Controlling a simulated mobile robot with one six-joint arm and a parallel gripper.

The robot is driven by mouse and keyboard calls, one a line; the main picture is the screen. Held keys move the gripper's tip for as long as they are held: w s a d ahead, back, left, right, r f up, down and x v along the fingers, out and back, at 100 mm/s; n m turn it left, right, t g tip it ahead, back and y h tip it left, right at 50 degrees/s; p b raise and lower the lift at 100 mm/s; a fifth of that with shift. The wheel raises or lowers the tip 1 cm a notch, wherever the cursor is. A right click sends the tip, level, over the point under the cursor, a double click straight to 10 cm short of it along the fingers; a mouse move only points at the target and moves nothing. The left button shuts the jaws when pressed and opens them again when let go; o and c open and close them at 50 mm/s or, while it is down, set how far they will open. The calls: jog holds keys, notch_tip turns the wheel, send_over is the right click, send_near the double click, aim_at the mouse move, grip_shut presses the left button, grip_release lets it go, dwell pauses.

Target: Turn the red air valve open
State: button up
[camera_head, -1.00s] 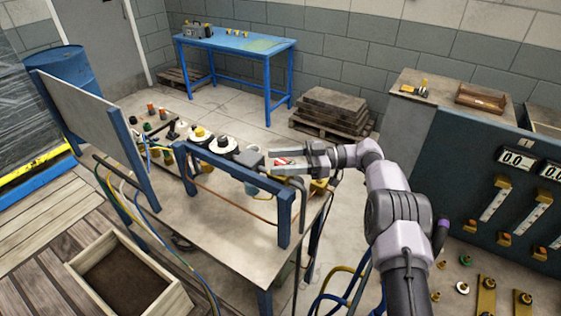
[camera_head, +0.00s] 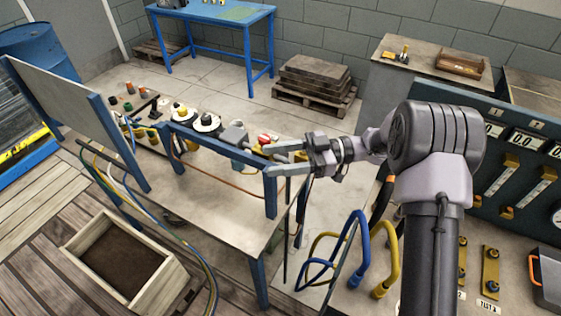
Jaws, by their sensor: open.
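The red air valve (camera_head: 265,138) shows as a small red and white piece at the right end of the blue-framed rig on the workbench (camera_head: 220,215). It is next to a grey block (camera_head: 234,136). My gripper (camera_head: 270,160) reaches in from the right with its two fingers apart and pointing left. I cannot tell whether finger and valve touch. The lower finger crosses the top of the blue post (camera_head: 270,192).
Round black and white fittings (camera_head: 206,122) stand along the rig, left of the valve. An upright board (camera_head: 70,120) rises at the bench's left. Blue and yellow hoses (camera_head: 365,250) loop on the right. A dark gauge panel (camera_head: 480,165) stands at far right.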

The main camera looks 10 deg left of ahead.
jog(key=shift+s+d+r, duration=0.1)
jog(key=shift+s+d, duration=0.2)
jog(key=shift+s, duration=0.35)
jog(key=shift+s+d, duration=0.25)
jog(key=shift+s, duration=0.35)
